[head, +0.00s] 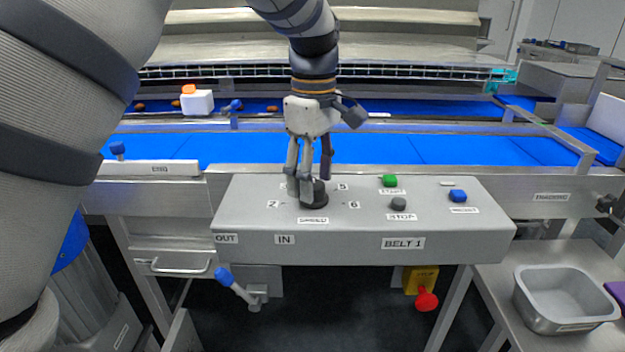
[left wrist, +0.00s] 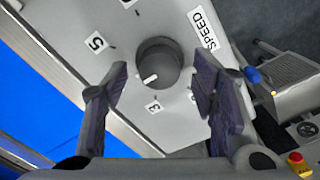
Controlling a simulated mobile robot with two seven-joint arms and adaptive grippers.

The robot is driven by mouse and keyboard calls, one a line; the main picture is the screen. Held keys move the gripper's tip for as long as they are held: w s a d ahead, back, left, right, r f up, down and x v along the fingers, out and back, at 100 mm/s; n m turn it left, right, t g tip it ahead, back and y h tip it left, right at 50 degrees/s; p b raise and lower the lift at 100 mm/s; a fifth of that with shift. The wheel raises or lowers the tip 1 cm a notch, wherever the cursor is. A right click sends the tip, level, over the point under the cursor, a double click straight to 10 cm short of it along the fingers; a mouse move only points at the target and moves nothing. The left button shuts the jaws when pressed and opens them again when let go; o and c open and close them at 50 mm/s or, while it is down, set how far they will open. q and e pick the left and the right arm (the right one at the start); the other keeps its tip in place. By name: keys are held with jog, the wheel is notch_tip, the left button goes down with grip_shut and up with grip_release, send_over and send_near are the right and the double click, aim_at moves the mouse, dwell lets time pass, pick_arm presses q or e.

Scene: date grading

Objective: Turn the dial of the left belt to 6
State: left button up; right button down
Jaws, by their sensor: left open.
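The speed dial (head: 315,198) is a round dark knob on the grey console (head: 450,229) labelled BELT 1. Labels 2, 5 and 6 (head: 354,205) show around it. In the left wrist view the dial (left wrist: 158,62) has a white pointer aimed between 5 and 3, at a spot the finger covers. My left gripper (head: 308,190) points down at the dial, partly hiding it. Its fingers (left wrist: 160,85) are open, one on each side of the knob in the wrist view; I cannot tell whether they touch it. My right gripper is not in view.
Green (head: 389,181), dark STOP (head: 398,203) and blue (head: 458,196) buttons sit right of the dial. Behind runs the blue belt (head: 400,149). A blue-tipped lever (head: 235,285) and red knob (head: 426,299) are below the console. A metal bin (head: 564,317) stands right.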

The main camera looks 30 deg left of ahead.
pick_arm(q)
jog(key=shift+f, duration=0.65)
jog(key=c, duration=1.2)
jog(key=shift+o, duration=0.2)
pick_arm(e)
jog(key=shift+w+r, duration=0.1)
